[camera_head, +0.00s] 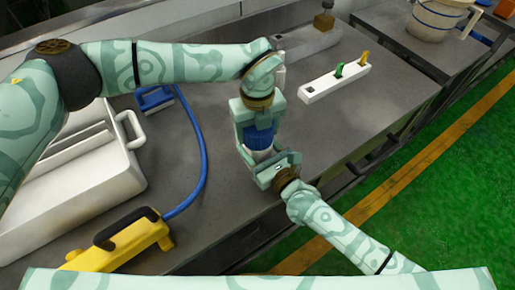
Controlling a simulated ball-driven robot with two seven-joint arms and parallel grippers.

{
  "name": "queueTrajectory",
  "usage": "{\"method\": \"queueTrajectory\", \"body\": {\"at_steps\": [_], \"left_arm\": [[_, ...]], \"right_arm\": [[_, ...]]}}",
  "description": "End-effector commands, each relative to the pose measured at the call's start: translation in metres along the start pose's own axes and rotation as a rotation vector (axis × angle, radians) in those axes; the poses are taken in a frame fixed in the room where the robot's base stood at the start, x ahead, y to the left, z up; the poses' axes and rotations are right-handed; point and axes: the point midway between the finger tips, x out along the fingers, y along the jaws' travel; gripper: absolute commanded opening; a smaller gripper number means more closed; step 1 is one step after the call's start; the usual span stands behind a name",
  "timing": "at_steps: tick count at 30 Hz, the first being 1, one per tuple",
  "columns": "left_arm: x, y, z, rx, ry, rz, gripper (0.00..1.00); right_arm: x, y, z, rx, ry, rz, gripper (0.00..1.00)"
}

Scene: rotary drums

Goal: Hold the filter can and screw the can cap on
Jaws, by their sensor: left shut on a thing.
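My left gripper (257,118) reaches down from the upper left over the middle of the bench. It is shut on the blue can cap (259,138), which shows between its fingers. The white filter can (262,155) is directly below the cap, and only a small strip of it shows. My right gripper (273,168) comes in from the lower right, low at the can. Its fingers lie close around the can's lower part, but I cannot tell whether they press on it. The seam between cap and can is too small and hidden to judge.
A white block with green and yellow pegs (320,85) is at back right. The bench (350,120) right of the grippers is clear.

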Motion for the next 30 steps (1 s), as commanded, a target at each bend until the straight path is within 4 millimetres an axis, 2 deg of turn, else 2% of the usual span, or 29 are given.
{"method": "queueTrajectory", "body": {"at_steps": [12, 21, 25, 29, 30], "left_arm": [[0.0002, -0.0003, 0.0011, 1.381, -0.003, 0.003, 0.42], [0.0009, -0.0004, 0.0011, 2.34, -0.002, 0.006, 0.42], [0.0013, -0.0003, 0.0009, 2.606, -0.002, 0.004, 0.42], [0.0013, -0.0003, 0.0009, 2.591, -0.002, 0.004, 0.42], [0.0013, -0.0003, 0.001, 2.591, -0.002, 0.004, 0.74]], "right_arm": [[-0.0002, -0.0003, -0.0003, 0.0, 0.001, 0.0, 0.0], [-0.0002, -0.0002, -0.0003, 0.0, 0.001, 0.0, 0.0], [-0.0003, -0.0002, -0.0003, -0.001, 0.001, 0.0, 0.0], [-0.0003, -0.0001, -0.0003, 0.0, 0.0, 0.0, 0.0], [-0.0003, 0.0, -0.0003, 0.0, 0.0, 0.0, 0.0]]}}
